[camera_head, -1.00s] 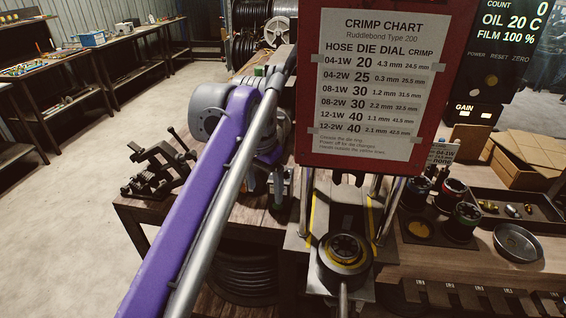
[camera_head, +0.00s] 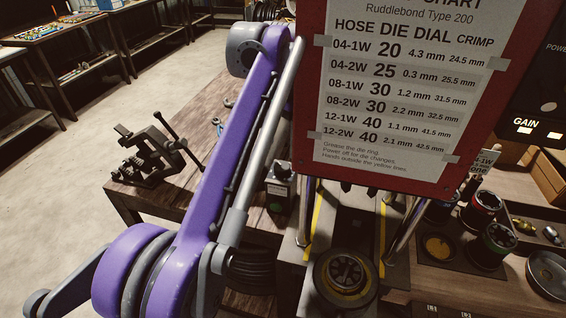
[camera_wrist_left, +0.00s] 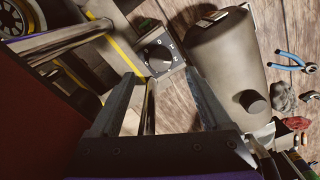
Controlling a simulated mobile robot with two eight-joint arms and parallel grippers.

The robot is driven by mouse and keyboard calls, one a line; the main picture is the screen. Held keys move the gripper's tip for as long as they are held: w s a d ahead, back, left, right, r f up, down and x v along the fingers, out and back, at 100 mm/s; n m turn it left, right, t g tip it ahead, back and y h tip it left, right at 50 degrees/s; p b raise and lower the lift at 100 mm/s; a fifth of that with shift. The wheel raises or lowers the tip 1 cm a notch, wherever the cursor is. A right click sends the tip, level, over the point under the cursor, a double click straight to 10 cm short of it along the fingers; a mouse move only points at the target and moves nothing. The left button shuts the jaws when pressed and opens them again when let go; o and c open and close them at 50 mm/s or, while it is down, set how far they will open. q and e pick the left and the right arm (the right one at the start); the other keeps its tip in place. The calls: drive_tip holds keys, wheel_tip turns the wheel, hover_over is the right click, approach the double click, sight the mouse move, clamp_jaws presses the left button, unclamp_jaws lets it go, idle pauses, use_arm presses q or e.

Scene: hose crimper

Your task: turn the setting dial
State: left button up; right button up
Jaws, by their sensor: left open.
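The setting dial (camera_wrist_left: 157,57) is a round black knob with a pale pointer mark on a dark plate with white letters or marks, seen in the left wrist view. My left gripper (camera_wrist_left: 160,76) is open, its two grey fingers spread on either side of the dial in that view. The dial lies between and beyond the fingertips; I cannot tell any contact. In the head view a small dark box (camera_head: 279,188) stands beside the crimper, partly behind my left arm. My left fingers cannot be made out there. My right gripper is not in view.
A red-framed crimp chart (camera_head: 400,90) hangs over the crimper, close to my left arm. The round die head (camera_head: 343,272) sits below it. Blue-handled pliers (camera_wrist_left: 291,61) lie on the wooden bench.

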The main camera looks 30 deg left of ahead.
sight(282, 166)
use_arm(q)
wheel_tip(282, 166, down, 7)
drive_tip(key=shift+r+b, duration=0.15)
drive_tip(key=shift+b, duration=0.25)
drive_tip(key=shift+w, duration=0.1)
clamp_jaws()
drive_tip(key=shift+m, duration=0.4)
